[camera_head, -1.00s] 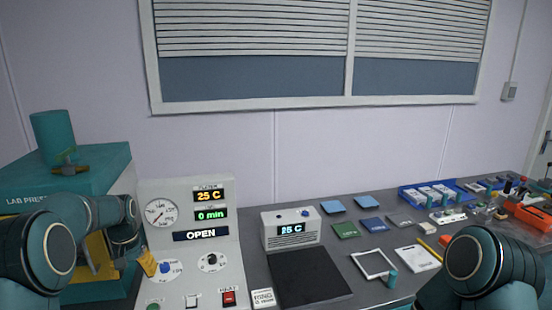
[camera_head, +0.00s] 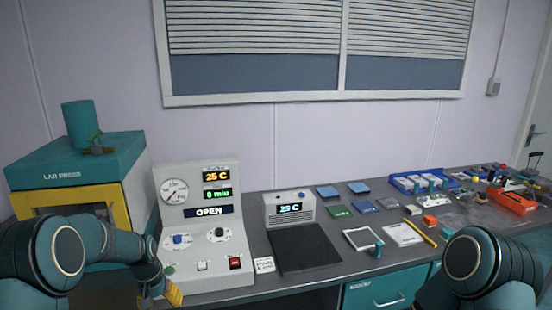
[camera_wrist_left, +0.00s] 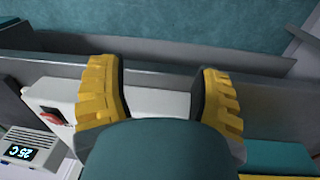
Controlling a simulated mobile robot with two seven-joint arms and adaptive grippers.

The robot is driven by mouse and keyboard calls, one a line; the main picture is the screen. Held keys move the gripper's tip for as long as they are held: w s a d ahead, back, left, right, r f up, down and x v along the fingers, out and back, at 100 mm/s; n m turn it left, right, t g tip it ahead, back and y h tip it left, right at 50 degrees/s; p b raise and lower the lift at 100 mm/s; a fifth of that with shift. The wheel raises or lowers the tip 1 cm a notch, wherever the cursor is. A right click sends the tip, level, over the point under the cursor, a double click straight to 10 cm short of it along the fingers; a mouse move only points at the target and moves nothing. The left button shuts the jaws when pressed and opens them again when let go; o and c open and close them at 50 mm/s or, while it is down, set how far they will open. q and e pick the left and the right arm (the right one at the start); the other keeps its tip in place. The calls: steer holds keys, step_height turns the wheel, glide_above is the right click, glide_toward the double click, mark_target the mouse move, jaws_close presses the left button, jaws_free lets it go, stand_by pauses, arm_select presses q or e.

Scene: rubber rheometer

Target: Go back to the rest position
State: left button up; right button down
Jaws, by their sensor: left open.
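My left gripper (camera_head: 172,292) shows at the lower left in the head view, in front of the bench edge beside the control panel. In the left wrist view its two yellow ribbed fingers (camera_wrist_left: 160,100) are spread apart with nothing visible between them. My left arm (camera_head: 70,250) comes in from the left, in front of the lab press. My right arm (camera_head: 475,265) is bent at the lower right of the head view. Its gripper is out of the picture.
The teal lab press (camera_head: 80,165) stands at the left. The control panel (camera_head: 203,215) beside it reads OPEN. A small 25 C unit (camera_head: 289,212) and a dark plate (camera_head: 303,250) are near the bench middle. An orange tray (camera_head: 512,200) is far right.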

arm_select(q)
steer(key=s+d+f+h+b, duration=0.2)
steer(key=s+d+f, duration=0.9)
steer(key=d+f, duration=0.2)
steer(key=s+d+f, duration=0.1)
steer(key=s+d, duration=0.3)
steer(key=s, duration=0.2)
steer(key=s+d+f+t+h, duration=0.1)
steer(key=s+d+f, duration=0.1)
steer(key=s+d, duration=0.2)
steer(key=s, duration=0.3)
steer(key=shift+s+f+t+b, duration=0.2)
steer(key=shift+f+t+b, duration=0.1)
steer(key=shift+b, duration=0.1)
